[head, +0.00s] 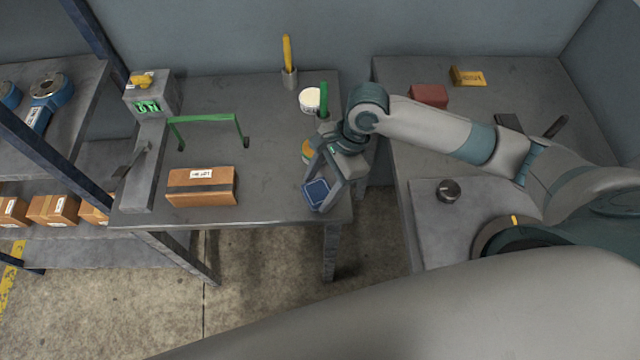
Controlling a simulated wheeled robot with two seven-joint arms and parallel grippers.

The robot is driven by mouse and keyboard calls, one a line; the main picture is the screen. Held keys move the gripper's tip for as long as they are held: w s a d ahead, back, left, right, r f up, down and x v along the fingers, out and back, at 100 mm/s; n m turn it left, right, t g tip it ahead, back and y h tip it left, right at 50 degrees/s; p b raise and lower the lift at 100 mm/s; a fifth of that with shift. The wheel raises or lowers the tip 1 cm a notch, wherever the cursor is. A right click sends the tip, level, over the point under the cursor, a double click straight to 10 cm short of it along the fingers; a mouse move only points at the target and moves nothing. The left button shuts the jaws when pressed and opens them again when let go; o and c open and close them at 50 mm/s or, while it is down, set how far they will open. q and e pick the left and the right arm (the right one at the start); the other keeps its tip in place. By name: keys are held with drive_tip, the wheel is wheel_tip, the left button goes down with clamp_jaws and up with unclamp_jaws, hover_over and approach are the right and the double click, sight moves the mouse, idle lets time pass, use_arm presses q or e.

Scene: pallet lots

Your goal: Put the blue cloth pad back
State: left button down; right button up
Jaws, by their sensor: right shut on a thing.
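The blue cloth pad (316,192) is a small dark-blue square with a pale edge, near the front right corner of the left table (266,215). My right gripper (321,190) reaches in from the right and is shut on the blue cloth pad, its fingers pointing down toward the front edge. I cannot tell whether the pad touches the table top. My left gripper is not in view.
On the table are a labelled brown box (202,188), a green handle-shaped frame (207,119), a white round container (310,99) and a yellow stick in a holder (289,77). A gap separates it from the right table (400,160). Shelves (80,110) stand left.

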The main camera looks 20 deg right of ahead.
drive_tip(key=o, duration=1)
drive_tip(key=shift+o, duration=0.2)
drive_tip(key=v, duration=1.2)
drive_tip(key=shift+b, duration=0.3)
drive_tip(key=shift+w+a, duration=0.1)
